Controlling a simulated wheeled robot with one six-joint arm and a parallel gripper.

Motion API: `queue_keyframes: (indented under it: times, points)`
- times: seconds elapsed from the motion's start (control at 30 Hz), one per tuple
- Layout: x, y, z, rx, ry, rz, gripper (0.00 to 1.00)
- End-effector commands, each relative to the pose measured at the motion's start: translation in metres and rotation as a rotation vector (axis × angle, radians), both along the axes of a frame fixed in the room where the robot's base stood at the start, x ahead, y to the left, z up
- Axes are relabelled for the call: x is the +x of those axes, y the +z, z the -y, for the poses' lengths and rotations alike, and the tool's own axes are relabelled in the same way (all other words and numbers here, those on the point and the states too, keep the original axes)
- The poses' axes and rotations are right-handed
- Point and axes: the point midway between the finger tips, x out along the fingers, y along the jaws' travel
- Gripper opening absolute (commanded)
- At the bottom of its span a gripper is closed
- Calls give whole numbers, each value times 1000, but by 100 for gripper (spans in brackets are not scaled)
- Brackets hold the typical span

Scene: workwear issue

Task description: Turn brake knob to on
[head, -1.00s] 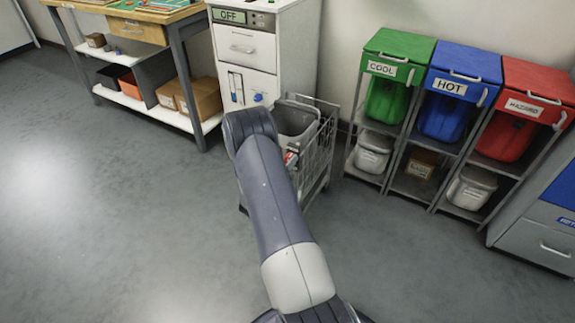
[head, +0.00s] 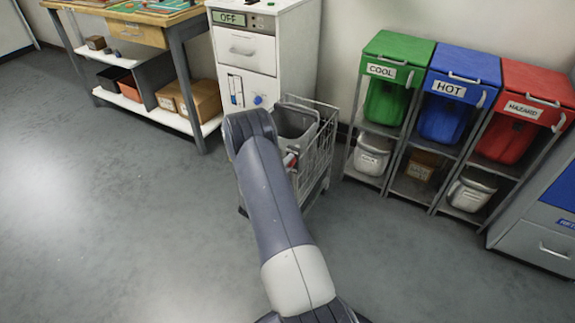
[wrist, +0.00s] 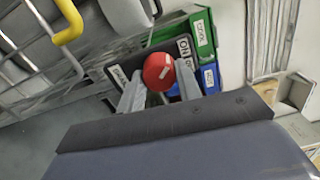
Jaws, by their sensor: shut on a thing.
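The red round brake knob (wrist: 159,71) shows in the wrist view, between the two grey fingers of my gripper (wrist: 160,84), which is shut on it. A short white mark on its face slants toward the upper right. A white ON label (wrist: 184,47) is just right of and above the knob. Another small label (wrist: 117,75) is to its left, too tilted to read surely. In the head view the wire cart (head: 319,157) stands behind my arm, with a small red part (head: 290,160) on its near side; my gripper is hidden there.
A white cabinet (head: 245,52) with a display reading OFF stands behind the cart. Green (head: 390,85), blue (head: 443,110) and red (head: 513,125) bins on racks stand to the right. A workbench (head: 130,22) is at the left. The grey floor in front is clear.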

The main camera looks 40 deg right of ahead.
Motion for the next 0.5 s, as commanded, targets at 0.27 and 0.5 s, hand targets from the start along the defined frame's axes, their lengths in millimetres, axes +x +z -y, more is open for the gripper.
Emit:
queue_keyframes:
  times: [0.27,0.5]
  points:
    - [0,0,0,-28,1,-71,10]
    - [0,0,0,-33,2,-82,10]
